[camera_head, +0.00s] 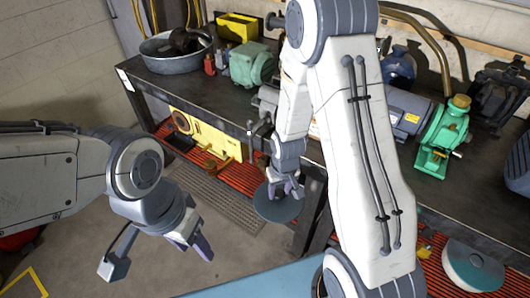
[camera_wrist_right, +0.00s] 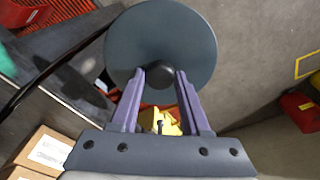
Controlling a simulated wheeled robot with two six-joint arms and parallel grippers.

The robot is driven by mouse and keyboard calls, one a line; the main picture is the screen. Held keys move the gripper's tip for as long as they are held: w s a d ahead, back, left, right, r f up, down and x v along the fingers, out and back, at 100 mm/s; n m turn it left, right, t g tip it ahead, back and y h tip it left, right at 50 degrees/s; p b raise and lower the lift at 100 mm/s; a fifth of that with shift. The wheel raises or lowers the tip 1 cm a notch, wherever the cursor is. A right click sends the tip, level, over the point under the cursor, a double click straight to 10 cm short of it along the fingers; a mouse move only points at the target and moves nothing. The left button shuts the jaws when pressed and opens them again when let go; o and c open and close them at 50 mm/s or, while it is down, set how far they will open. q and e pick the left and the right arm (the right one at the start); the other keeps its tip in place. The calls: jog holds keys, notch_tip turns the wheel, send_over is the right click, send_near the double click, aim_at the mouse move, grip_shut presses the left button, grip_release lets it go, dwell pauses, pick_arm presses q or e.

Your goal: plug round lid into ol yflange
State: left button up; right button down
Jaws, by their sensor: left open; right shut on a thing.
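The round lid (camera_head: 276,207) is a dark grey disc, held below the workbench's front edge in the head view. My left gripper (camera_head: 201,248) is open and empty at lower left, over the floor and apart from the lid. I cannot tell which thing is the ol yflange. A yellow part (camera_wrist_right: 168,124) shows between the right fingers.
The dark workbench (camera_head: 165,87) carries a metal tub (camera_head: 165,59), a yellow bin (camera_head: 237,29) and several motors, including a green one (camera_head: 447,133). Red slatted shelving (camera_head: 240,178) and a yellow panel (camera_head: 205,132) are below. The floor at left is mostly open.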

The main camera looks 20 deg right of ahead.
jog(key=w+a+r+n, duration=0.4)
jog(key=a+r+n, duration=0.3)
jog(key=a, duration=0.6)
notch_tip(320, 180, up, 3)
jog(key=shift+a+f+n+y, duration=0.2)
jog(key=shift+n+y, duration=0.2)
jog(key=w+a+f+n, duration=0.3)
jog(key=f+n, duration=0.1)
jog(key=f, duration=0.1)
jog(key=shift+w+a+n+g, duration=0.15)
jog(key=shift+w+n+g, duration=0.15)
jog(key=shift+w+g, duration=0.1)
jog(key=shift+r, duration=0.1)
jog(key=s+d+r+m, duration=0.6)
jog(key=r+m, duration=0.2)
jog(key=r, duration=0.1)
jog(key=shift+d+r+t, duration=0.3)
jog(key=shift+r, duration=0.05)
jog(key=shift+w, duration=0.15)
jog(key=w+a+m, duration=0.4)
jog(key=w+a, duration=0.3)
jog(key=a, duration=0.1)
jog(key=shift+w+m+h, duration=0.3)
jog(key=shift+h, duration=0.1)
